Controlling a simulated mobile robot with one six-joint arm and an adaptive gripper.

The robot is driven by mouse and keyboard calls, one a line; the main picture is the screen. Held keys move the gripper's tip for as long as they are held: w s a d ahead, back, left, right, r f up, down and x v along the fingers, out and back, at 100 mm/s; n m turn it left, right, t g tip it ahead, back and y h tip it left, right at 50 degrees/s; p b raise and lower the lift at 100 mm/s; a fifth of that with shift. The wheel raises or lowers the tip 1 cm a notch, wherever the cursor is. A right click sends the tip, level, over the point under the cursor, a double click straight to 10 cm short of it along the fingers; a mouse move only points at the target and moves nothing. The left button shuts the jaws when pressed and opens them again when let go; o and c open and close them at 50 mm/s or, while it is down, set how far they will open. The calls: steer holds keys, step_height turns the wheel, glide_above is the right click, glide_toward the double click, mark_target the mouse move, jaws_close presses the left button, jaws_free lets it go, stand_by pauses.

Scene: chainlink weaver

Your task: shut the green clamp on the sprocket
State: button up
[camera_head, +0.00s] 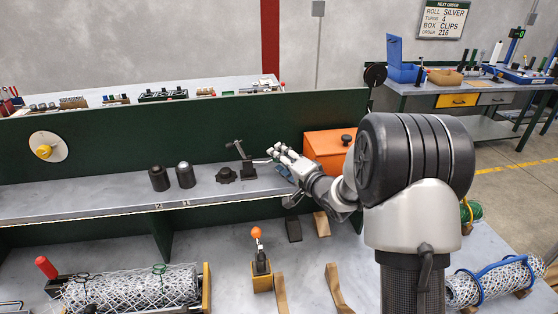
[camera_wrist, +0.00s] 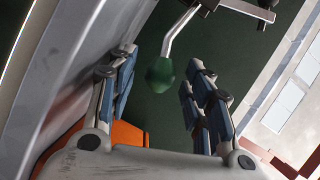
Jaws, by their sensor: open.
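The clamp (camera_head: 241,158) stands on the raised shelf, with its metal arm tilted up and its lever running right toward my gripper. A dark toothed sprocket (camera_head: 226,174) lies on the shelf just left of the clamp. My gripper (camera_head: 279,170) reaches in from the right over the shelf with its fingers open. In the wrist view, the clamp's green knob (camera_wrist: 160,75) is at the end of a bent metal lever (camera_wrist: 177,35), between the open fingers (camera_wrist: 160,58). I see gaps on both sides of the knob. The knob is hidden in the head view.
An orange box (camera_head: 328,147) stands behind my wrist. Two black cylinders (camera_head: 158,178) stand left of the sprocket. The green back panel (camera_head: 110,145) rises behind the shelf. Below are an orange-knobbed clamp (camera_head: 260,262), wooden pieces and a mesh roll (camera_head: 130,290).

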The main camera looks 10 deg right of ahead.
steer(key=shift+x, duration=0.85)
jaws_close()
